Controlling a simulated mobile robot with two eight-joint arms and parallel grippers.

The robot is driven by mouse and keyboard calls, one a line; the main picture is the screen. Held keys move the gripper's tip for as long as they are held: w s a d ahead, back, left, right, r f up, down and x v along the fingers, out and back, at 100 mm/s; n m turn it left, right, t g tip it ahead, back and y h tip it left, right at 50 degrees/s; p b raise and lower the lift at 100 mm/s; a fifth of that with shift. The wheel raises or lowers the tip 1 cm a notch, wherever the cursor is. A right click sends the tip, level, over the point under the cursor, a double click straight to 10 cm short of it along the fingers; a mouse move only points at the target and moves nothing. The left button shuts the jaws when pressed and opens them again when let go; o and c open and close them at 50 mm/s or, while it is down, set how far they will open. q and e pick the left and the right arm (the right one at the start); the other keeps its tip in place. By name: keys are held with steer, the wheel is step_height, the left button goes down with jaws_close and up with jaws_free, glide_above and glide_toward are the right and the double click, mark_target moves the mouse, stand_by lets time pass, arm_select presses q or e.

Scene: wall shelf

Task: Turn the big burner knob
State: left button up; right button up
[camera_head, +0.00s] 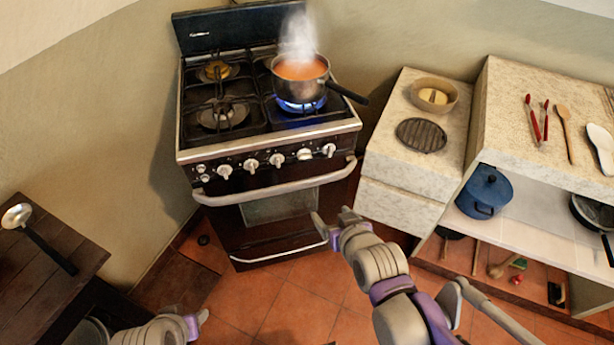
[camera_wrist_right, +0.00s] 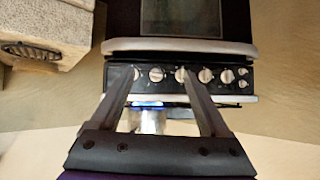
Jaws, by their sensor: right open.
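A black stove (camera_head: 265,205) stands against the back wall with a row of silver knobs along its front panel. One of these burner knobs (camera_head: 277,160) is near the middle of the row; which knob is the big burner's is not marked. The row also shows in the right wrist view, where a knob (camera_wrist_right: 156,75) appears between the fingers. My right gripper (camera_head: 330,222) is open and empty, apart from the knobs, in front of and below the panel's right end. My left gripper (camera_head: 199,318) is low at the bottom edge, its jaw opening unclear.
A steaming pot (camera_head: 301,85) of orange liquid sits over a blue flame (camera_head: 300,104) at front right, its handle pointing right. The oven handle (camera_head: 275,188) juts out below the knobs. A counter (camera_head: 400,165) stands right; a dark table (camera_head: 50,255) with a ladle is left.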

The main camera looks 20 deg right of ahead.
mark_target(306, 158)
steer(key=w+f+t+b, duration=0.1)
steer(key=w+t+b, duration=0.1)
steer(key=w+b, duration=0.2)
steer(key=w+f+t+b, duration=0.2)
steer(key=w+b, duration=0.2)
steer(key=w, duration=0.6)
steer(key=w+f+m+t+b, duration=0.1)
steer(key=w+f+t+b, duration=0.1)
steer(key=w, duration=0.5)
steer(key=shift+w+a+t+b, duration=0.1)
steer(key=shift+t+b, duration=0.4)
steer(key=shift+b, duration=0.6)
arm_select(q)
step_height(306, 158, down, 17)
steer(key=w, duration=0.1)
steer(key=shift+w+r+g, duration=0.2)
steer(key=shift+g, duration=0.1)
arm_select(e)
jaws_close()
